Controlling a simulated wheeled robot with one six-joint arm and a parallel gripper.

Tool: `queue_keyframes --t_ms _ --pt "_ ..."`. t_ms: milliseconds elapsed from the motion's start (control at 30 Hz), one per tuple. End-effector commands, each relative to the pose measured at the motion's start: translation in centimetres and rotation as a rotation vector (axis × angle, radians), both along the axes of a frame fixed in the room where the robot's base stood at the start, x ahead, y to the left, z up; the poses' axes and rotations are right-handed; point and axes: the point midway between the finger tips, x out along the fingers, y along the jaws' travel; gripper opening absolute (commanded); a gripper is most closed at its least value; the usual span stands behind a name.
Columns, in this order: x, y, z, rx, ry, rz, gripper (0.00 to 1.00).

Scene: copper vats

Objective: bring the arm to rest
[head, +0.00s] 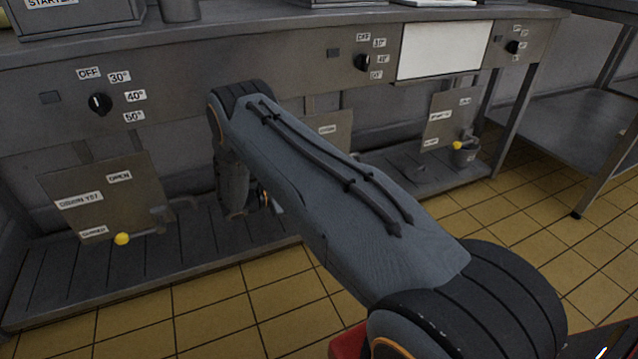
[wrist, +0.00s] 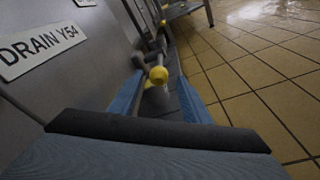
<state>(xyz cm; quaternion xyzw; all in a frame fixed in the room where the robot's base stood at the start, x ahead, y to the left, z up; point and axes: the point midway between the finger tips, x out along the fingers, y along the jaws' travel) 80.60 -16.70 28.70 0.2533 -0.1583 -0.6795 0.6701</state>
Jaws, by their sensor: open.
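My arm reaches forward across the head view, bends down at its far end and hangs in front of the steel counter (head: 200,68). My gripper is mostly hidden behind the arm there. In the wrist view my gripper (wrist: 160,98) shows two blue fingers spread apart, with nothing seen held between them. A plate labelled DRAIN Y54 (wrist: 40,50) is on the left.
The counter front carries a left dial (head: 100,103), a middle dial (head: 361,62) and a right dial (head: 512,47). A left yellow knob (head: 122,239) and a right yellow knob (head: 457,145) sit low by panels. Tiled floor (head: 545,215) is clear.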

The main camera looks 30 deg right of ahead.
Motion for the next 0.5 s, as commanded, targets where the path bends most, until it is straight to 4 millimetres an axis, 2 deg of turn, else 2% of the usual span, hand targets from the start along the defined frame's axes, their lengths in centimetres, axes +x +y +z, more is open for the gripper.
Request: queue_keyframes --t_ms 133,500 --pt "-0.01 0.75 0.07 0.0 0.001 0.002 0.43" --pt "-0.01 0.74 0.05 0.0 0.001 0.0 0.43"
